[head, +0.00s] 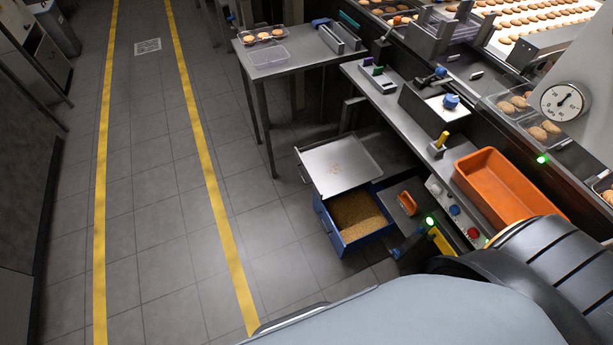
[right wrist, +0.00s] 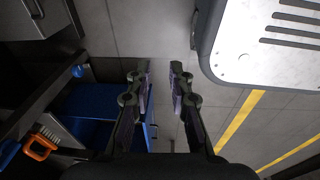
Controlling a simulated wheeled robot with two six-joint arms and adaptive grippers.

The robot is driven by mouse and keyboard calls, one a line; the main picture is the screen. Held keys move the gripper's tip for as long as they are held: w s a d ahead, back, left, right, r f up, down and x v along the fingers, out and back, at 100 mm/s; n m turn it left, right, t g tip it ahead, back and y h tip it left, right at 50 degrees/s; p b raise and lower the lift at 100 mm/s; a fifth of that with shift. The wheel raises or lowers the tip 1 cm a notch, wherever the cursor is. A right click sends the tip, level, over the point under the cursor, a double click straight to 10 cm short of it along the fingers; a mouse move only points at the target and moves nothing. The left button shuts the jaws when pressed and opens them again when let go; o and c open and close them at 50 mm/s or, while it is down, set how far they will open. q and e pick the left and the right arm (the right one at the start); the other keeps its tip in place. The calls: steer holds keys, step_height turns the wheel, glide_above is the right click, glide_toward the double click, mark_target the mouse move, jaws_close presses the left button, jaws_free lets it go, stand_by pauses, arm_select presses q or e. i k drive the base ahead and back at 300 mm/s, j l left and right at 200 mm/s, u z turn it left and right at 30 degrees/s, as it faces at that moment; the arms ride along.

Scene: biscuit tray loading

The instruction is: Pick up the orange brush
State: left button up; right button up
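The orange brush (head: 408,203) lies on a small dark shelf beside the blue drawer in the head view. It also shows at the lower left of the right wrist view (right wrist: 42,147), with pale bristles next to its orange body. My right gripper (right wrist: 158,72) is open and empty in the right wrist view. It is apart from the brush, which lies to the left of its fingers. In the head view my right gripper is hidden. My left gripper is in neither view.
The open blue drawer (head: 322,212) holds brown crumbs, with a metal tray (head: 335,166) above it. An orange bin (head: 478,165) and a control panel with buttons (head: 455,210) stand to the right. A side table (head: 300,52) carries biscuit trays. The tiled floor (head: 150,200) at left is clear.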

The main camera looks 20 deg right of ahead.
mark_target(409, 205)
steer(key=z, duration=0.9)
